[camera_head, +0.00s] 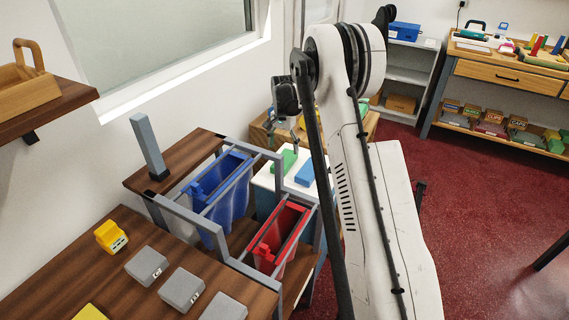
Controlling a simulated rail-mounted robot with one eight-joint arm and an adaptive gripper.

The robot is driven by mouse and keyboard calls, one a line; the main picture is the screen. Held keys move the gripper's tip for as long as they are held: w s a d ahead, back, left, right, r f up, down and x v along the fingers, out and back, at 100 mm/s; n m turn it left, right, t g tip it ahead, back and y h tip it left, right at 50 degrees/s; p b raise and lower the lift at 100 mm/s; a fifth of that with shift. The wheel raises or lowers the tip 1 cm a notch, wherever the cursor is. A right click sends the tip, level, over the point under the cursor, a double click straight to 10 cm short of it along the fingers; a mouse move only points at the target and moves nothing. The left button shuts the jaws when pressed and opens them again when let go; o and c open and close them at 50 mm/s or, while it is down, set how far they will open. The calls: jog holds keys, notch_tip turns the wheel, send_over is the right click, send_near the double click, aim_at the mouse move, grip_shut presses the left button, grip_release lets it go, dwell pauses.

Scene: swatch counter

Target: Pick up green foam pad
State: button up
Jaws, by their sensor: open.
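The green foam pad (286,161) lies on a white-topped stand (264,180) beyond the bins, near the middle of the picture. A blue pad (305,173) lies to its right on the same top, partly hidden by my arm. My gripper (281,132) hangs above the stand, just above and behind the green pad in the picture. It is open and small in view, and no object shows between its fingers. I cannot tell its exact height over the pad.
A grey frame holds a blue bin (222,195) and a red bin (279,238) in front of the stand. A wooden counter (70,262) carries a yellow block (111,236) and several grey blocks. A grey post (148,147) rises at the left.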

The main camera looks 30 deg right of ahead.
jog(key=shift+s+d+f, duration=0.1)
jog(key=shift+f, duration=1.7)
jog(key=shift+s+d+f, duration=0.1)
jog(key=shift+f, duration=1.7)
jog(key=c, duration=1)
jog(key=shift+r, duration=0.15)
jog(key=shift+c, duration=0.2)
